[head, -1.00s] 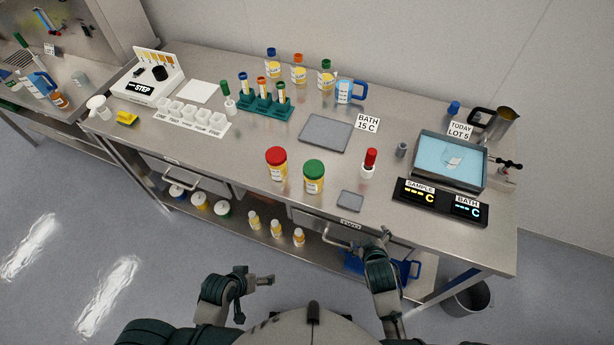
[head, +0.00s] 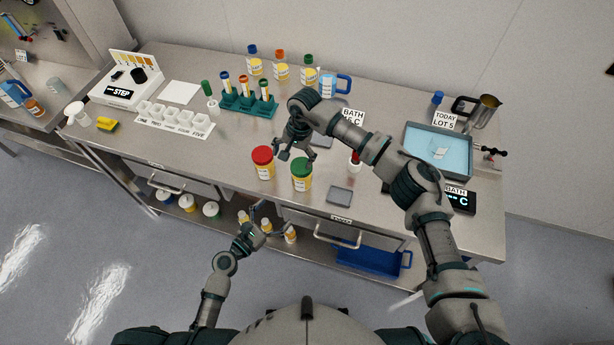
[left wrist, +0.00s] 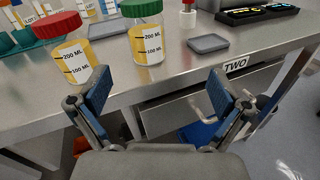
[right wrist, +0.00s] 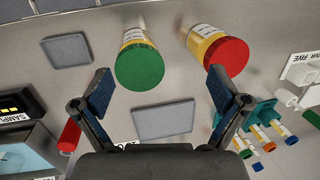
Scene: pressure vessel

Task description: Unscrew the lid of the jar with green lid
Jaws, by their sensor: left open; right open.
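The jar with the green lid (head: 301,175) stands upright near the front edge of the bench, with yellow contents. In the left wrist view the same jar (left wrist: 145,38) shows ahead, beyond the fingers. Its green lid (right wrist: 139,66) is seen from above in the right wrist view, ahead of the fingers. My left gripper (head: 259,213) is open and empty, in front of the bench edge and below the jar. My right gripper (head: 293,154) is open and empty, above the bench just behind the jar. Neither gripper touches the jar.
A red-lidded jar (head: 263,163) stands close left of the green one. A small grey pad (head: 340,195) lies to its right. A red-topped item (head: 355,162) stands behind the pad, near my right arm. Drawer handles (head: 337,238) stick out below the bench front.

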